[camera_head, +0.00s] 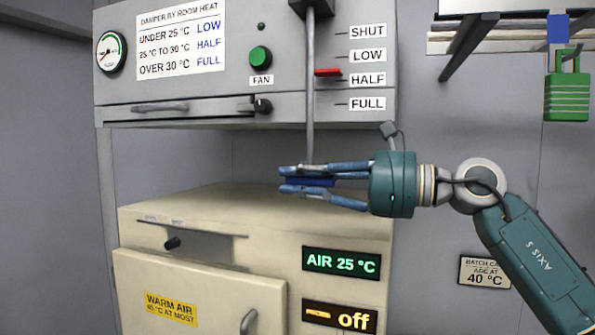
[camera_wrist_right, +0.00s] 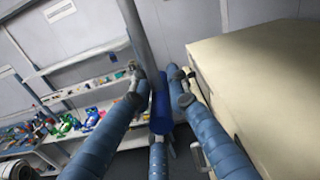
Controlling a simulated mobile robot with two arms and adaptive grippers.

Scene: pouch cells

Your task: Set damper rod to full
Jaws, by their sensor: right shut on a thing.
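The damper rod (camera_head: 310,120) is a thin grey upright rod hanging from the grey hood. A red pointer (camera_head: 327,72) beside it stands between the LOW label (camera_head: 367,56) and the HALF label (camera_head: 367,79), nearer HALF. The FULL label (camera_head: 367,104) is below them. My right gripper (camera_head: 284,179) comes in from the right and is shut on the dark blue handle (camera_head: 310,182) at the rod's lower end. The handle (camera_wrist_right: 160,112) also shows between the fingers in the right wrist view. My left gripper is not in view.
The cream cabinet (camera_head: 190,200) stands just below the gripper; its displays (camera_head: 341,263) read AIR 25 °C and off. A card (camera_head: 180,40), a green FAN button (camera_head: 260,58) and a gauge (camera_head: 111,52) are on the hood. A green padlock (camera_head: 567,95) hangs at right.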

